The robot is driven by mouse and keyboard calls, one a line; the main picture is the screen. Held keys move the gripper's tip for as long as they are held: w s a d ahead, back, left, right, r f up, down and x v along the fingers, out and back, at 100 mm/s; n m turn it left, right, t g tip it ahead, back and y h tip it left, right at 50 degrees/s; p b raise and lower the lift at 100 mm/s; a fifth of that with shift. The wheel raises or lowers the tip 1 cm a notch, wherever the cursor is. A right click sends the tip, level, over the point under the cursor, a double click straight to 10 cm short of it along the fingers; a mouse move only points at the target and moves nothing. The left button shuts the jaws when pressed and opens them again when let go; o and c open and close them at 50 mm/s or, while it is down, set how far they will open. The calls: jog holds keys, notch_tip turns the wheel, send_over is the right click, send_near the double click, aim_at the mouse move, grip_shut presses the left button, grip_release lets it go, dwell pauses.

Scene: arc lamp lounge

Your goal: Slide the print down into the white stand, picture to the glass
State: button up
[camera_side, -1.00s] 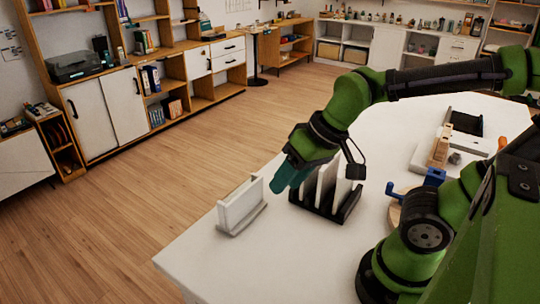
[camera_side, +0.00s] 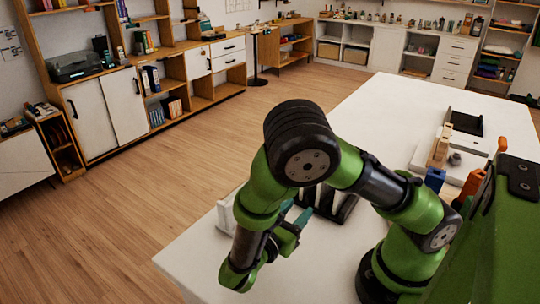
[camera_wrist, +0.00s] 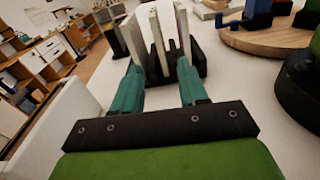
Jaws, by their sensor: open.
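My gripper (camera_wrist: 159,68) is open, its two teal fingers aimed at the black rack (camera_wrist: 200,68) in the wrist view. Several thin upright white panels stand in the rack, among them a left one (camera_wrist: 134,42), a middle one (camera_wrist: 159,45) and a right one (camera_wrist: 184,35). I cannot tell which is the print, and no picture face shows. The middle panel appears between the fingertips; contact is not visible. In the side view my arm hides most of the rack (camera_side: 346,209) and part of the white stand (camera_side: 226,213). The white stand fills the wrist view's left edge (camera_wrist: 52,118).
A round wooden board (camera_wrist: 262,42) with a blue item (camera_wrist: 257,12) lies right of the rack in the wrist view. A dark tray (camera_side: 465,123) and small items lie farther along the white table (camera_side: 375,105). The table's far end is clear.

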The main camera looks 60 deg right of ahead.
jog(key=r, duration=0.1)
send_over(323, 190)
jog(key=d, duration=0.2)
jog(key=shift+w+d+r+n+h, duration=0.1)
jog(key=shift+w+r+n+h, duration=0.2)
jog(key=shift+r, duration=0.1)
jog(key=shift+c, duration=0.4)
grip_shut()
